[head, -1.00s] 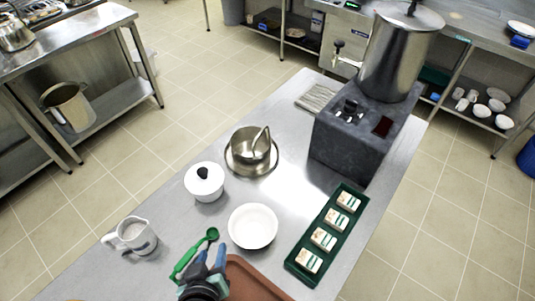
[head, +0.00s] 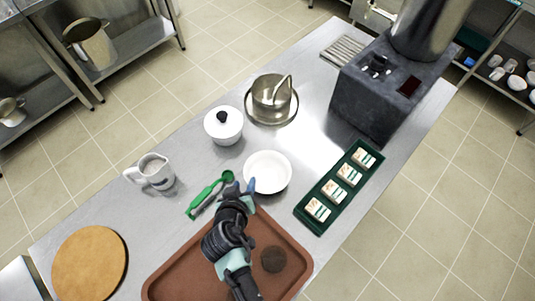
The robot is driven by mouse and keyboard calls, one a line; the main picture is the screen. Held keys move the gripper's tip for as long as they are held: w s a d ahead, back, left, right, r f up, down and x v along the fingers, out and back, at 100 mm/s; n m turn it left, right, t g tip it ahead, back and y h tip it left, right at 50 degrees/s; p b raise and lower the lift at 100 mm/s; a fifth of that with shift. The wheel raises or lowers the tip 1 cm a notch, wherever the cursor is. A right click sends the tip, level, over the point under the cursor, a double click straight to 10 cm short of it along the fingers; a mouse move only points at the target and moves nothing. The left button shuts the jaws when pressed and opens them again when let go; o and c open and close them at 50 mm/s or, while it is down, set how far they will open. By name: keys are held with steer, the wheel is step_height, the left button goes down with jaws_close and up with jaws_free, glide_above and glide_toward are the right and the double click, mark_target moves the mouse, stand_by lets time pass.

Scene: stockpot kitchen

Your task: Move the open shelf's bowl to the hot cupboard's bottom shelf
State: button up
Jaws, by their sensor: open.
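Small white bowls (head: 517,83) stand among other white crockery on a low open shelf (head: 501,99) at the right edge, partly cut off by the frame. Another white bowl (head: 267,172) sits upright and empty on the steel table in the middle. My gripper (head: 240,185) is open and empty, seen from above. Its fingertips lie just left of the table bowl in the picture; I cannot tell its height or whether it touches anything. I cannot make out a hot cupboard in this view.
Tiled floor (head: 450,190) is clear.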

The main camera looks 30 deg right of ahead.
mark_target(246, 179)
steer(key=shift+x, duration=1.9)
steer(key=shift+c, duration=0.4)
jaws_close()
